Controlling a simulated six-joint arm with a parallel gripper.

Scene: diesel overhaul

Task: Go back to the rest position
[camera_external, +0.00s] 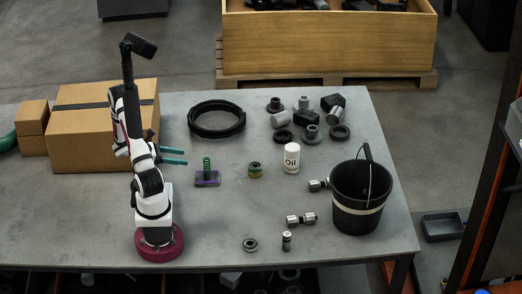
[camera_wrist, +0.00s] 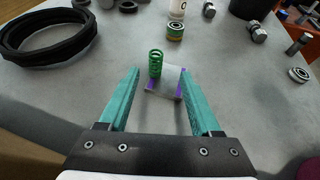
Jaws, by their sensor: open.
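My gripper (camera_external: 173,156) has teal fingers and is open and empty in the external view. It is held above the table, to the left of a green spring (camera_external: 206,165) on a purple and grey block (camera_external: 207,179). In the wrist view my gripper (camera_wrist: 166,97) shows its two fingers spread apart. There the spring (camera_wrist: 156,63) and block (camera_wrist: 166,82) appear between and beyond the fingertips, apart from them. My arm stands upright at the left of the table and is folded, with its elbow high.
Cardboard boxes (camera_external: 90,135) stand close behind my arm. A black ring (camera_external: 216,119), a green-gold cylinder (camera_external: 255,170), a white oil bottle (camera_external: 292,158), a black bucket (camera_external: 359,197) and several metal parts (camera_external: 301,219) are on the grey table (camera_external: 330,245). The table front centre is mostly clear.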

